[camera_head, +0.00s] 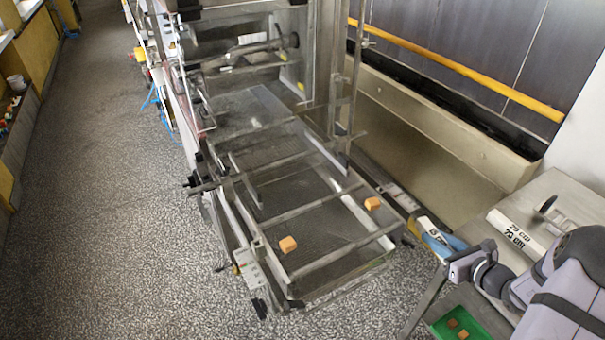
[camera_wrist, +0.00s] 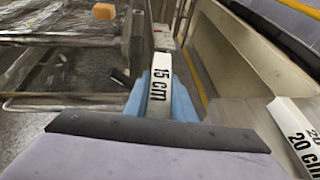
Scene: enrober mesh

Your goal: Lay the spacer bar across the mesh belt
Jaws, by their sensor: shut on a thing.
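My gripper (camera_head: 440,242) is shut on a white spacer bar marked 15 cm (camera_wrist: 161,72). The blue fingertips (camera_wrist: 160,98) sit on either side of it in the wrist view, and the bar points away from the wrist. In the head view the gripper is between the conveyor and the side table, just right of the mesh belt (camera_head: 325,225). Two orange cubes lie on the belt, one left (camera_head: 288,244) and one right (camera_head: 372,203). A second white bar, marked 20 cm (camera_head: 515,235), lies on the side table; it also shows in the wrist view (camera_wrist: 300,140).
Metal rods and side rails cross above and beside the belt. The steel side table (camera_head: 570,190) carries a small round-headed item (camera_head: 547,205). A green tray (camera_head: 440,328) with orange cubes is below it. A wall and yellow rail (camera_head: 460,68) stand behind.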

